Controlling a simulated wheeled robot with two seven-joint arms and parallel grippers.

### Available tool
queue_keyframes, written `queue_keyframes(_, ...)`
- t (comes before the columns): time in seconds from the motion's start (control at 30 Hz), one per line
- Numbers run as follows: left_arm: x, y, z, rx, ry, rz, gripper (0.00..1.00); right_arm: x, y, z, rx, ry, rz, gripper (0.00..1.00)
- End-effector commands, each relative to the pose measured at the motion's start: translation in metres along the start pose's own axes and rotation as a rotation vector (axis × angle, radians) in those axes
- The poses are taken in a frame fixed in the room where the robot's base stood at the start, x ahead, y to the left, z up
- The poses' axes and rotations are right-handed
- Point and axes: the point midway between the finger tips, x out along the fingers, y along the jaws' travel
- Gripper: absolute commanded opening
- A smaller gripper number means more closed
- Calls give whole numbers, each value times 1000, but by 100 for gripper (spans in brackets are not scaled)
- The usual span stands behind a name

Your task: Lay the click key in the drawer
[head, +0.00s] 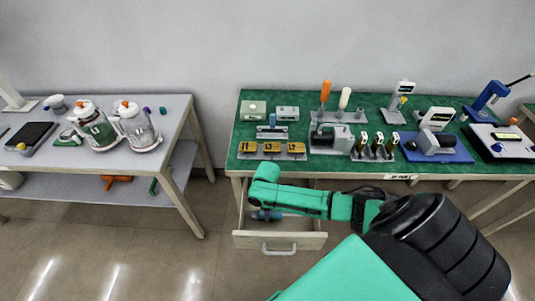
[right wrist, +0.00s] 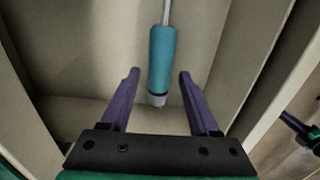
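The click key, a tool with a teal-blue handle (right wrist: 162,60) and a thin metal shaft, shows in the right wrist view over the drawer's pale floor. A blue bit of it also shows in the head view (head: 264,215) inside the open drawer (head: 280,242). My right gripper (right wrist: 158,74) points down into the drawer. Its two purple fingers stand wide apart, one on each side of the handle, with gaps on both sides. In the head view my green arm hides the fingers. I cannot tell whether the key touches the drawer floor. My left gripper is not in view.
The drawer hangs out below the green-topped bench (head: 345,169), which holds yellow numbered blocks (head: 272,147), upright tools and a blue stand (head: 487,101). A grey table (head: 177,112) with two glass canisters stands left, past an open floor gap. The drawer walls stand close around the gripper.

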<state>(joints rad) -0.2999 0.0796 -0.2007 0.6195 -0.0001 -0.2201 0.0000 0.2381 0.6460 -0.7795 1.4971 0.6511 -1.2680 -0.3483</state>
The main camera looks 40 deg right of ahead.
Motion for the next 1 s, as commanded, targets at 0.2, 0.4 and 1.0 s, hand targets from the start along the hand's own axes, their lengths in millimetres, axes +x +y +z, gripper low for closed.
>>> queue_keyframes(0.2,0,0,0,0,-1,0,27,0,0,0,0,0,0,71)
queue_keyframes(0.4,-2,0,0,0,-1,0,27,-10,1,0,1,0,1,71)
queue_keyframes(1.0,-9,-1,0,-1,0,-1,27,-144,0,0,-1,1,2,71)
